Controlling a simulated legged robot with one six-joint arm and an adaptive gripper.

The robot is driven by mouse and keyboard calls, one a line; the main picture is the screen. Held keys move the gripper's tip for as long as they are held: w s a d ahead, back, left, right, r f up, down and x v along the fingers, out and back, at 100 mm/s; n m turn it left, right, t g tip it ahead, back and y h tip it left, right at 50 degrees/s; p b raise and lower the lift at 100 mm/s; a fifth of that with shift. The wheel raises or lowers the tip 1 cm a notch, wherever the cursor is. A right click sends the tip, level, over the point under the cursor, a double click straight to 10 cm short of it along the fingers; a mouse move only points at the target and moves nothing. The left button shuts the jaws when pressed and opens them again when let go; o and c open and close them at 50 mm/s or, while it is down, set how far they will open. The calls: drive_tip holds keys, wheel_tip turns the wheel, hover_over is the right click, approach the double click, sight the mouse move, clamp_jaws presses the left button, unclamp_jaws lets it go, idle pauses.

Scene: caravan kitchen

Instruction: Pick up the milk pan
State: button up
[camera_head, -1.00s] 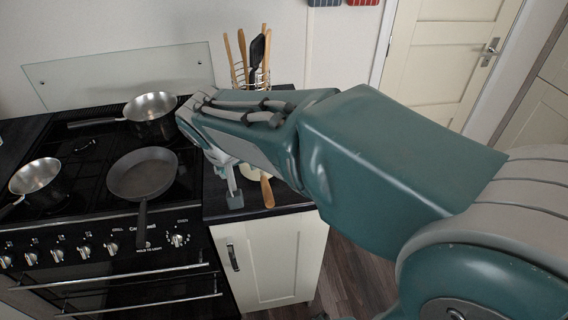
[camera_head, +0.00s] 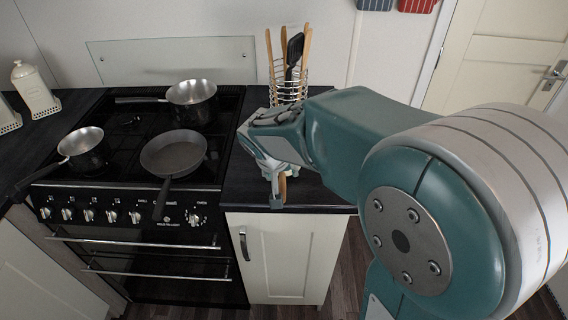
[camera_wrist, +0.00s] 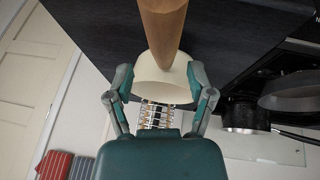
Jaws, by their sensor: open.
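The likely milk pan is a small cream vessel (camera_wrist: 165,84) with a thick wooden handle (camera_wrist: 163,18) on the dark worktop. In the wrist view it lies between the two spread fingers of my gripper (camera_wrist: 160,80), and contact cannot be made out. In the head view the wooden handle (camera_head: 283,187) shows below my gripper (camera_head: 276,190), and the arm hides most of the cream body. My gripper is open, low over the worktop right of the hob.
On the black hob (camera_head: 125,170) stand a dark frying pan (camera_head: 173,152), a steel saucepan (camera_head: 192,100) behind it and a smaller saucepan (camera_head: 82,146) at left. A wire utensil holder (camera_head: 289,90) stands behind my gripper. A glass panel (camera_head: 170,60) backs the hob.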

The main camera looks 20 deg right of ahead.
sight(282, 176)
drive_tip(key=x, duration=0.2)
drive_tip(key=shift+d+f, duration=0.15)
drive_tip(key=shift+f, duration=0.25)
drive_tip(key=shift+w+f, duration=0.15)
drive_tip(key=shift+f, duration=0.15)
drive_tip(key=shift+a, duration=0.5)
drive_tip(key=shift+d, duration=0.4)
clamp_jaws()
